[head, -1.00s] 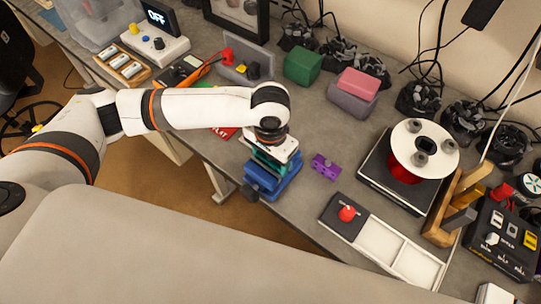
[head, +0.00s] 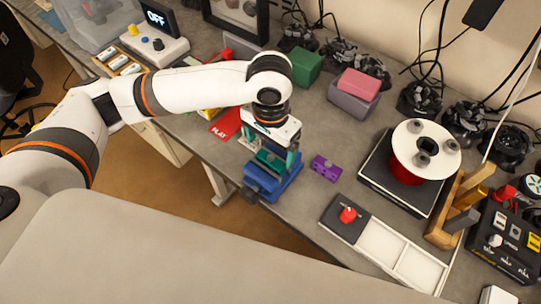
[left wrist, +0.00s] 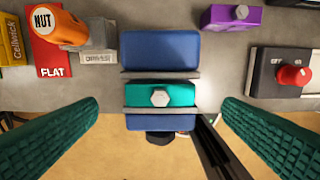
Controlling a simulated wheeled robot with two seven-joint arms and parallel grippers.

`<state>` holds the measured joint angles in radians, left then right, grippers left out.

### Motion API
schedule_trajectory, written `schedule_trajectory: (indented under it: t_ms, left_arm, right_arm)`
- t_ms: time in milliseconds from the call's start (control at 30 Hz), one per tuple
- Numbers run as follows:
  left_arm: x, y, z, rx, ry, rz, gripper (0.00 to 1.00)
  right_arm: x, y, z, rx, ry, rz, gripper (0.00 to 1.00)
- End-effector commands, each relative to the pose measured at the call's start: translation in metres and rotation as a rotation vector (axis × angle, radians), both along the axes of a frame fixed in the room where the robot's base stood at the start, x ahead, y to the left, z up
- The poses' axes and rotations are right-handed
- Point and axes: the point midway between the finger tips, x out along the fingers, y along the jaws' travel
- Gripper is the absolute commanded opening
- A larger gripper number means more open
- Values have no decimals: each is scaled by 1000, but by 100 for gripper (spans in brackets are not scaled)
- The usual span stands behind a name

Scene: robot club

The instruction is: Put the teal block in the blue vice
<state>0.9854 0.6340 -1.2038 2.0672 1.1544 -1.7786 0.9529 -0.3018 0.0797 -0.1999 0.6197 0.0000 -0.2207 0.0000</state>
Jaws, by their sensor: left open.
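The blue vice (head: 283,184) stands at the table's front edge; it also shows in the left wrist view (left wrist: 160,50). The teal block (head: 269,160) sits between the vice's grey jaw plates. In the left wrist view the teal block (left wrist: 180,96) looks level, with a hex bolt head on top. My left gripper (head: 268,150) is just above the vice, open and empty. Its green fingers stand apart to the left and right of the block and do not touch it. My right gripper is not in view.
A purple block (head: 325,168) lies right of the vice, and a red FLAT card (head: 226,124) lies to its left. A red-knob switch box (head: 346,215) and a scale with a white spool (head: 424,148) are farther right. Bare table lies behind the purple block.

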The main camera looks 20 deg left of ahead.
Motion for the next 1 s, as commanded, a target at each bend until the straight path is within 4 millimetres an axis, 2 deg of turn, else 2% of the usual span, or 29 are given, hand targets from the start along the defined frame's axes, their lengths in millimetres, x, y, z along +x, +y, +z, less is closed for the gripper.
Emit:
schedule_trajectory:
  t_ms: [100,200,333,500,1000]
  left_arm:
    - [1,-1,25,-2,-5,-2,90]
    - [0,-1,41,-2,-3,-2,90]
    - [0,-1,54,-2,-2,-2,90]
    - [0,0,59,0,0,-1,90]
    - [0,0,58,0,0,-1,90]
  right_arm:
    - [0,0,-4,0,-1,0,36]
    - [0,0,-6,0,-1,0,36]
    - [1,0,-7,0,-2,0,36]
    - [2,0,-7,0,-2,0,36]
    - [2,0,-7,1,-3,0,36]
